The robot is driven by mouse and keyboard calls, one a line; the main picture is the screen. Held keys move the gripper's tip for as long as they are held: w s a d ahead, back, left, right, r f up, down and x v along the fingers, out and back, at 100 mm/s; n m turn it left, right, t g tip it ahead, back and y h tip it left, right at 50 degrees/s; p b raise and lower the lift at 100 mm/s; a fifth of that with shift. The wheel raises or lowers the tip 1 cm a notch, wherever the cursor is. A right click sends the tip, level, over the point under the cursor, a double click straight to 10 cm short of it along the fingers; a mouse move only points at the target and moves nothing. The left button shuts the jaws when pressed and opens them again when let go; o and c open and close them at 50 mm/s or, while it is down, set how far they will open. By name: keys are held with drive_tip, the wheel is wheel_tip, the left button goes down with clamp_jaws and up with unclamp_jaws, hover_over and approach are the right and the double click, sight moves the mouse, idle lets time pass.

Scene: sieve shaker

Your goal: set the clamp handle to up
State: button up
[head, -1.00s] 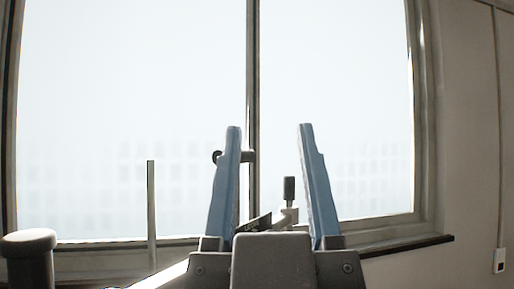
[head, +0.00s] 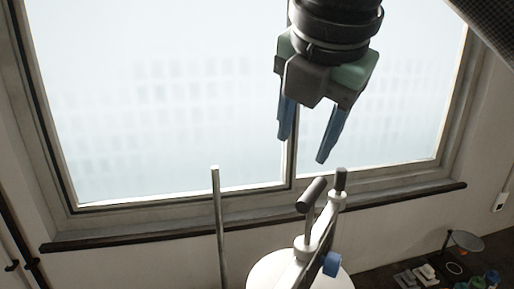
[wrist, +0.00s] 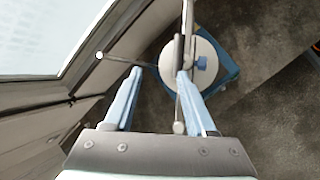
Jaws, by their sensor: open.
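The clamp handle (head: 312,195) has a dark cylindrical grip and sits on a pale metal bracket above a round white lid (head: 268,272). In the head view its grip slants up to the right; its exact angle is hard to tell. My gripper (head: 302,149) hangs above it with blue fingers pointing down, open and empty, apart from the handle. In the wrist view my gripper (wrist: 155,85) has the white lid (wrist: 208,82) beyond its fingers. A dark bar there (wrist: 178,50), which looks like the handle, lies near the right finger.
An upright metal rod (head: 218,225) stands left of the clamp, and a dark-topped post (head: 341,180) stands right of the handle. A blue knob (head: 332,264) is on the clamp's side. The window (head: 150,110) lies behind. Small items (head: 425,275) lie at lower right.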

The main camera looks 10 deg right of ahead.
sight(314, 189)
drive_tip(key=shift+n+g, duration=0.3)
drive_tip(key=shift+g, duration=0.3)
drive_tip(key=b+x, duration=0.2)
drive_tip(key=x, duration=0.1)
drive_tip(key=d+b+x, duration=0.1)
drive_tip(key=b+x, duration=0.2)
drive_tip(key=x, duration=0.1)
drive_tip(key=s+d+b+x, duration=0.1)
drive_tip(key=b+x, duration=0.1)
drive_tip(key=x, duration=0.2)
drive_tip(key=shift+d+f+b, duration=0.2)
drive_tip(key=shift+f+b, duration=0.15)
drive_tip(key=shift+c, duration=0.2)
clamp_jaws()
idle(0.4)
